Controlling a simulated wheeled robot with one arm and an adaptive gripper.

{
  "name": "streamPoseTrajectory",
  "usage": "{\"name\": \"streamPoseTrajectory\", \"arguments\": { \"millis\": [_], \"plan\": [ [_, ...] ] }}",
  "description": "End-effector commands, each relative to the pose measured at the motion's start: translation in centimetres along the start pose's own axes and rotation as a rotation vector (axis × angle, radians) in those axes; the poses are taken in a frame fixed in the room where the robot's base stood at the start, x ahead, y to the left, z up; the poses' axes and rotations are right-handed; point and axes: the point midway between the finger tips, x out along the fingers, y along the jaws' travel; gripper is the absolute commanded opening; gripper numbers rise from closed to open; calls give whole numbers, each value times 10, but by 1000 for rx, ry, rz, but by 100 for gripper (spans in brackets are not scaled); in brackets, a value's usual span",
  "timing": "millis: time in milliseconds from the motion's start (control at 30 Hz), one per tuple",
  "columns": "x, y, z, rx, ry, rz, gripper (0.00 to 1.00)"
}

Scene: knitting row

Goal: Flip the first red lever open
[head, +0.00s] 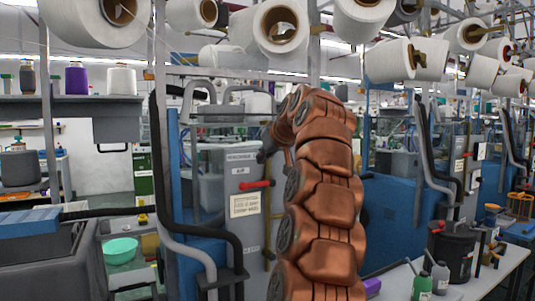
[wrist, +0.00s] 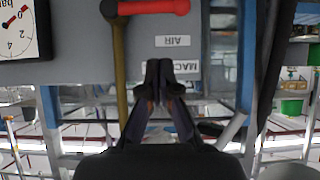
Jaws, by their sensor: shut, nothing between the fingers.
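A red lever (head: 256,184) lies roughly level on the front of a grey machine cabinet (head: 228,160), above a paper notice. In the head view my copper-coloured arm hides most of the gripper.
A brass-coloured pipe (wrist: 120,65) runs just left of the fingers in the wrist view. A round gauge (wrist: 18,30) is at its upper left. In the head view a black hose (head: 160,160) stands left of the cabinet. Yarn cones (head: 278,30) hang overhead.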

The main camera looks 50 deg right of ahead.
Motion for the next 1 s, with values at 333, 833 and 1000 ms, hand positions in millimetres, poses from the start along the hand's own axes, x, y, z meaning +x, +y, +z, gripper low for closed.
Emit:
{"name": "streamPoseTrajectory", "arguments": {
  "millis": [333,833,1000],
  "plan": [
    [53,1,3,2,-1,0,0],
    [73,0,23,1,-1,-1,0],
    [77,0,28,1,-1,-1,0]
  ]
}}
